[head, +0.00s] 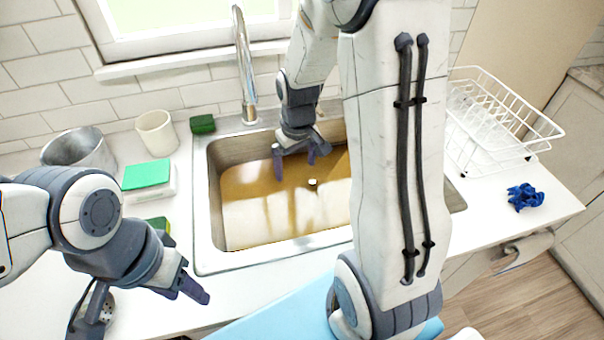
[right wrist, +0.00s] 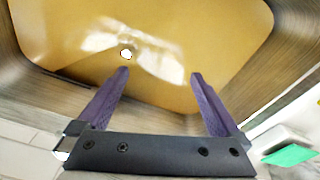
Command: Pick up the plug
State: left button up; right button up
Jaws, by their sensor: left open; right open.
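The sink (head: 204,215) holds brown, murky water (head: 265,215). A small white knob, which looks like the top of the plug (head: 312,182), shows at the water's surface; anything below it is hidden. It also shows in the right wrist view (right wrist: 126,54), just beyond the left fingertip. My right gripper (head: 296,165) is open and empty over the sink, close to the plug but apart from it. Its two purple fingers also show in the right wrist view (right wrist: 160,73). My left gripper (head: 198,293) is over the counter, left of and in front of the sink, away from the plug.
The faucet (head: 245,65) stands behind the sink. A metal pot (head: 80,150), a white cup (head: 157,133), a dark green sponge (head: 203,124) and a green-topped block (head: 147,175) stand left. A white dish rack (head: 500,125) and a blue crumpled cloth (head: 525,197) are at right.

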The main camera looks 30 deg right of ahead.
jog(key=g, duration=0.1)
send_near(312, 181)
jog(key=shift+w+d+n, duration=0.2)
jog(key=shift+d+n, duration=0.05)
jog(key=shift+n, duration=0.15)
notch_tip(312, 181, down, 4)
jog(key=shift+d+f, duration=0.15)
jog(key=shift+f, duration=0.1)
jog(key=shift+a+f+p, duration=0.2)
jog(key=shift+f+p, duration=0.6)
jog(key=shift+f, duration=2.25)
jog(key=c, duration=1.1)
